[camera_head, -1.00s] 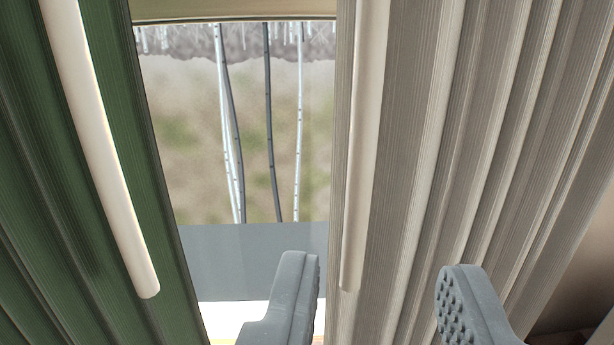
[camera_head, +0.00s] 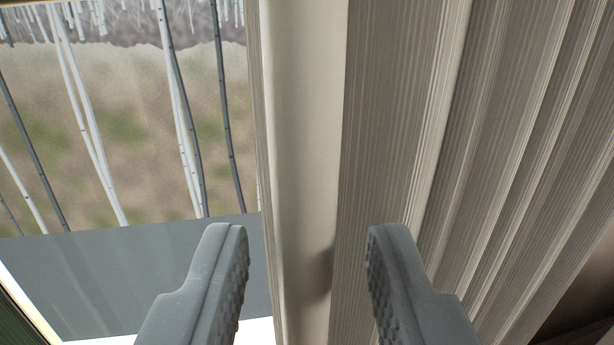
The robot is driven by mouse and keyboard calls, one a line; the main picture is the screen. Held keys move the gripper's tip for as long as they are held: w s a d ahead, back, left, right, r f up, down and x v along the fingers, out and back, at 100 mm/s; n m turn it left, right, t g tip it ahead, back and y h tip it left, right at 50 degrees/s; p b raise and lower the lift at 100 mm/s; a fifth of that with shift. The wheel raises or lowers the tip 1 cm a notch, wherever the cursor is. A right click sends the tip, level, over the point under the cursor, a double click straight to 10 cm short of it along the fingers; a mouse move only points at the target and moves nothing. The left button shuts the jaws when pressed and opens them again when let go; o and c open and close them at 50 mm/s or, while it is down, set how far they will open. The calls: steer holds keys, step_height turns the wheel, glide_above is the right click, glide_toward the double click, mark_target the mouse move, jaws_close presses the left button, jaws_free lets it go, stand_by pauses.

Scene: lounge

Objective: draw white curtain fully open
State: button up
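The white curtain (camera_head: 460,150) hangs in pleated folds over the right half of the view. A smooth pale vertical bar (camera_head: 303,150) runs down near its left edge. My gripper (camera_head: 308,250) is open, with its two grey textured fingers apart. In the picture the left finger lies left of the bar, over the window, and the right finger lies over the curtain folds. The bar shows between the fingers, and I see no finger closed on it. The lower end of the bar is out of the frame or hard to make out.
The window (camera_head: 130,130) left of the white curtain shows thin trunks and blurred ground. A grey band (camera_head: 140,280) crosses its lower part. A sliver of green curtain (camera_head: 22,325) shows at the bottom left corner. A dark brown area lies at the bottom right.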

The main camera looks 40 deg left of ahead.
steer(key=shift+x, duration=1.3)
steer(key=shift+r, duration=0.1)
jaws_close()
